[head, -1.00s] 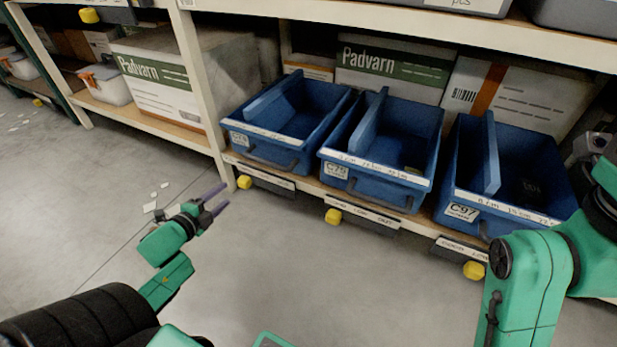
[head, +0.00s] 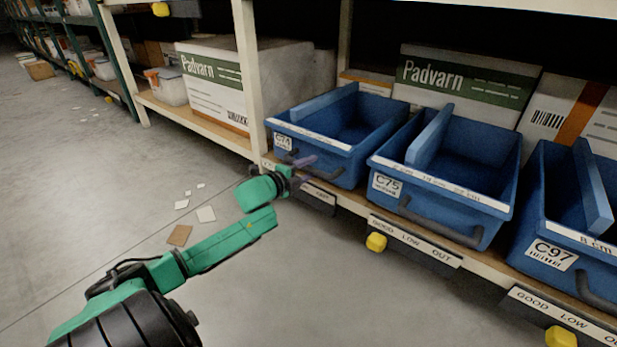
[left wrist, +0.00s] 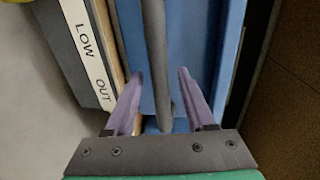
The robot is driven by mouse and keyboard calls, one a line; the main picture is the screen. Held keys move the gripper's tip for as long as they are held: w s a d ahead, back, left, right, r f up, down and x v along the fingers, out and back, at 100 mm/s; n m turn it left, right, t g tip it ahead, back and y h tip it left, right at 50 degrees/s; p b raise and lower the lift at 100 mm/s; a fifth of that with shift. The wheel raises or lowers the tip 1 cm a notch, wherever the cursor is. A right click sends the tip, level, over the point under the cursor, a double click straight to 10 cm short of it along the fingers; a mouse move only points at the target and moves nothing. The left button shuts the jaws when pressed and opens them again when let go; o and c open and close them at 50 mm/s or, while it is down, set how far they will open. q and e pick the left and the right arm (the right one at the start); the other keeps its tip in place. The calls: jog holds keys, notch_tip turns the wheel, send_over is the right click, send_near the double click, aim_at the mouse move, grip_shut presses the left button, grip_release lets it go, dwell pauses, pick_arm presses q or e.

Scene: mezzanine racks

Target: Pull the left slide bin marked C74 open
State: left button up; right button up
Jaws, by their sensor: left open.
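The blue slide bin marked C74 (head: 345,152) is the leftmost of the three on the low shelf, with its white C74 label (head: 283,142) at the front left. My left gripper (head: 305,170) is at the bin's front, by its lower edge. In the left wrist view the purple fingers (left wrist: 163,95) are open, one on each side of the dark bar handle (left wrist: 155,50). The handle lies between them in the picture; I see no contact. The gripper partly hides the handle in the head view. My right gripper is out of view.
Blue bins C75 (head: 460,165) and C97 (head: 560,262) stand to the right. Label strips and yellow knobs (head: 376,242) hang along the shelf edge. A white rack post (head: 248,80) stands left of C74. The floor in front is clear except for small scraps (head: 180,235).

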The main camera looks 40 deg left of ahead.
pick_arm(q)
jog(key=shift+w, duration=0.1)
jog(key=shift+c, duration=0.3)
grip_shut()
dwell(1.1)
